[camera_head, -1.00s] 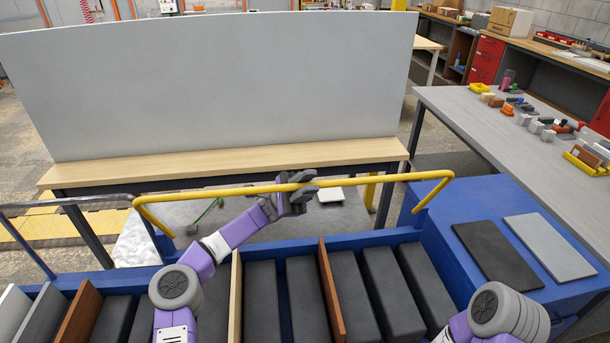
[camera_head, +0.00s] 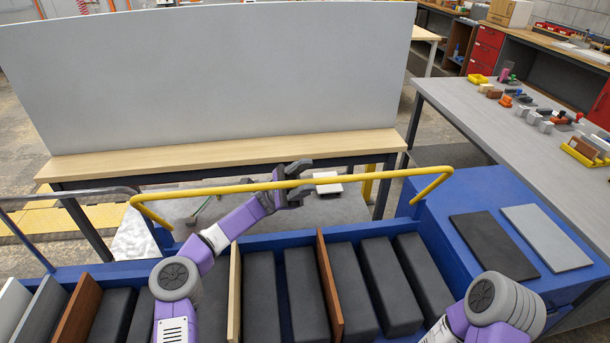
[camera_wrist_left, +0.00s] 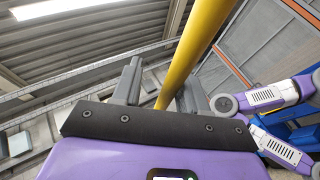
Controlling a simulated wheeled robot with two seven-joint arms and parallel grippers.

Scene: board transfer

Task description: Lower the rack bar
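The rack bar (camera_head: 230,188) is a long yellow rail with bent ends, raised above the front of a blue cart. It also shows in the left wrist view, as a thick yellow tube (camera_wrist_left: 190,55). My left gripper (camera_head: 298,183) is at the middle of the bar. In the left wrist view its two grey fingers (camera_wrist_left: 160,90) stand apart with the bar running between them. The bar lies nearer the right finger there, and I cannot tell whether they touch. My right arm shows at lower right in the head view, but its gripper is out of frame.
The blue cart (camera_head: 437,210) holds several dark blocks and upright boards below the bar. Two flat plates, black (camera_head: 492,246) and grey (camera_head: 546,236), lie on its right end. A wooden bench (camera_head: 110,166) with a large grey panel (camera_head: 200,85) stands behind. A cluttered table (camera_head: 450,100) is at right.

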